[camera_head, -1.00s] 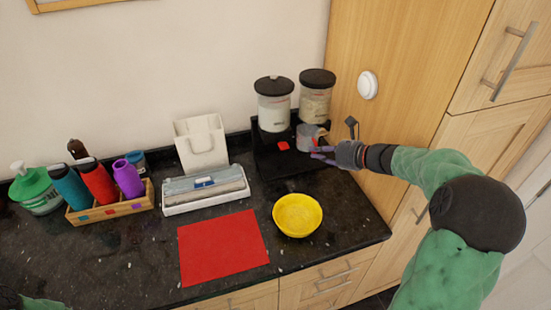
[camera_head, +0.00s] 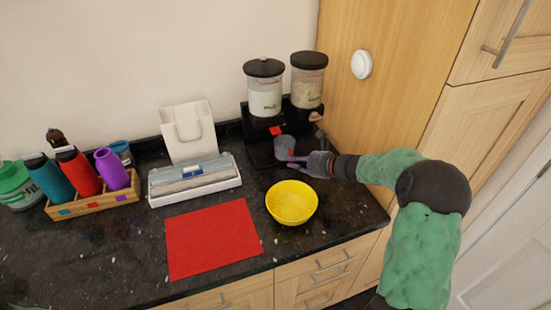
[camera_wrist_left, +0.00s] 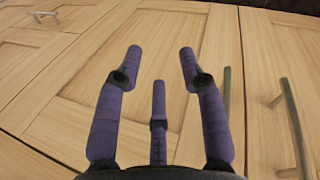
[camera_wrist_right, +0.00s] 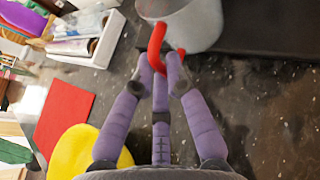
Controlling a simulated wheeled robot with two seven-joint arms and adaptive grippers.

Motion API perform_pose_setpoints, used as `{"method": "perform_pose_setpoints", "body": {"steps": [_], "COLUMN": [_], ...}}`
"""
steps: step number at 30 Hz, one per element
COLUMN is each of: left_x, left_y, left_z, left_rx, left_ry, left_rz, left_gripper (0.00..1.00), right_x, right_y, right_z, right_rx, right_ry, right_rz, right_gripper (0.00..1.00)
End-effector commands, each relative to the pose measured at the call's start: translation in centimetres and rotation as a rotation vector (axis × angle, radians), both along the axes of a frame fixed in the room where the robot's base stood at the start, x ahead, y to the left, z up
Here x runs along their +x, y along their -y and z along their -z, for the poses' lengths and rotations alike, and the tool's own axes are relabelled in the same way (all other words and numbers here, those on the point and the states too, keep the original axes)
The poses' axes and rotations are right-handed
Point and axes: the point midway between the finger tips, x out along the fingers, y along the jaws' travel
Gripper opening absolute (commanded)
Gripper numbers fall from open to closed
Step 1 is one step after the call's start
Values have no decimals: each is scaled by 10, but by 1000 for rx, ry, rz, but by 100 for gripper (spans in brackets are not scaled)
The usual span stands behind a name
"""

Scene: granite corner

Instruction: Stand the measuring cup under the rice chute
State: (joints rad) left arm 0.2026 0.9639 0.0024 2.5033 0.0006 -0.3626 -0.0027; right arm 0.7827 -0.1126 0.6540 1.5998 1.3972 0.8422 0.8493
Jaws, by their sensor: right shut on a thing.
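The grey measuring cup (camera_head: 284,146) with a red handle is at the front of the black dispenser stand. My right gripper (camera_wrist_right: 163,66) is shut on its red handle (camera_wrist_right: 155,42); in the head view the right gripper (camera_head: 301,160) is just right of the cup. The cup looks upright; I cannot tell whether it touches the stand's base. Two clear dispensers with black lids stand behind: the left one (camera_head: 265,95) has white contents, the right one (camera_head: 307,85) beige. A red tab (camera_head: 275,130) is below the left dispenser. The chute openings are hidden. My left gripper (camera_wrist_left: 162,62) is open and empty before wooden cabinet doors.
A yellow bowl (camera_head: 292,203) and a red mat (camera_head: 212,239) lie on the dark counter in front. A tall wooden cabinet (camera_head: 395,60) bounds the right.

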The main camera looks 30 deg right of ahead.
Motion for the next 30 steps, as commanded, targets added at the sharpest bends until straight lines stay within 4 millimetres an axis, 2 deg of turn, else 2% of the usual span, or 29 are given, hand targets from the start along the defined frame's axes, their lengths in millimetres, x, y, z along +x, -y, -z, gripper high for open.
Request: {"method": "perform_pose_setpoints", "body": {"steps": [3,14,20,23,30], "left_x": [0,0,0,0,0], "left_y": [0,0,0,0,0], "left_z": [7,12,21,28,27], "left_rx": [0,0,0,0,0], "left_ry": [0,0,0,0,0], "left_rz": [0,0,0,0,0], "left_gripper": [40,40,40,40,40], "right_x": [22,47,76,73,72], "right_y": [-8,-18,-29,-27,-26], "right_z": [1,0,1,13,11], "right_rx": [-2,-1,-1,1,0], "right_ry": [2,1,1,0,0], "right_rz": [-3,-3,-3,1,1], "right_gripper": [0,0,0,0,0]}}
